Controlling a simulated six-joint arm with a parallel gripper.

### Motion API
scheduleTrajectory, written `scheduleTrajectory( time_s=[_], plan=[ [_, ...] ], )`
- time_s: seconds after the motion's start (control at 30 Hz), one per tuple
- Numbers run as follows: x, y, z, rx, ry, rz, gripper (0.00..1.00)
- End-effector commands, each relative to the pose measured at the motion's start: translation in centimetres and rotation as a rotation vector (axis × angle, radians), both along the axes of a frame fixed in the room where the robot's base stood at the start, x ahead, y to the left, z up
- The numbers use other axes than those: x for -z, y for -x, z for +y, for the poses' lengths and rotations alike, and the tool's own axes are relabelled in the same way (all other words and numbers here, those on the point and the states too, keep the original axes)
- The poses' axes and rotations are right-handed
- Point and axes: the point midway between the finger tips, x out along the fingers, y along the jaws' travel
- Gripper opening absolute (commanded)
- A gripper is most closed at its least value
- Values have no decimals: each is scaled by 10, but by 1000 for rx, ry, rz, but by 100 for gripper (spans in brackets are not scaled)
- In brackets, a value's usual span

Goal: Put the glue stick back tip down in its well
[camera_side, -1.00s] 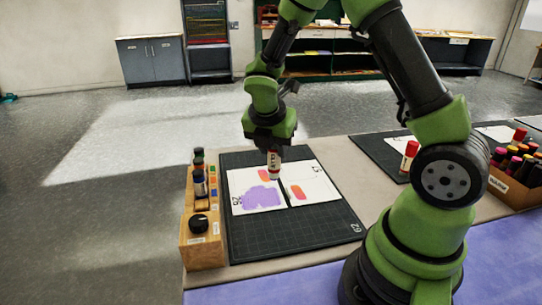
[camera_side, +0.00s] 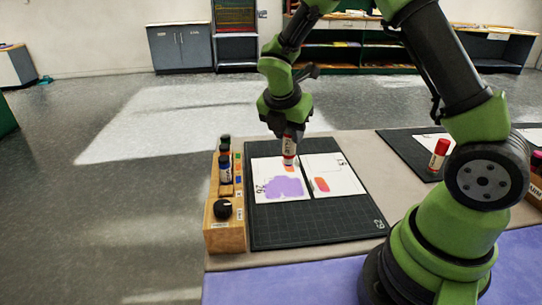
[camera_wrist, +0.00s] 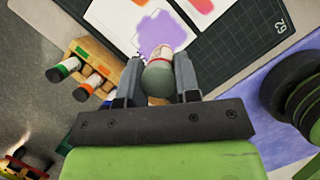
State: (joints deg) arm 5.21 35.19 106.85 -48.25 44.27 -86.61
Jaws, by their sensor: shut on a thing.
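My gripper (camera_side: 288,132) is shut on a white glue stick (camera_side: 289,150) with red markings and holds it roughly upright above the left sheet. The tip at the lower end is hard to make out. The wooden caddy (camera_side: 225,238) stands at the left edge of the mat, apart from the glue stick; it also shows in the wrist view (camera_wrist: 92,52). I cannot clearly make out an empty well in it.
Dark-capped bottles (camera_side: 225,172) and a round black item (camera_side: 222,208) stand in the caddy. A dark cutting mat (camera_side: 310,225) bears two sheets, one with a purple patch (camera_side: 284,187). A red-capped stick (camera_side: 440,148) stands on another mat at right.

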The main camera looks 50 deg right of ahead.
Motion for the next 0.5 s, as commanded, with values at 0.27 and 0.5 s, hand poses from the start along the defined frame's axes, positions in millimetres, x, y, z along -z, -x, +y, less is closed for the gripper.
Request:
scheduleTrajectory(
  time_s=[0.27,0.5],
  plan=[
    [-26,-49,67,157,-1,-1,9],
    [-42,-59,130,267,0,4,9]
  ],
)
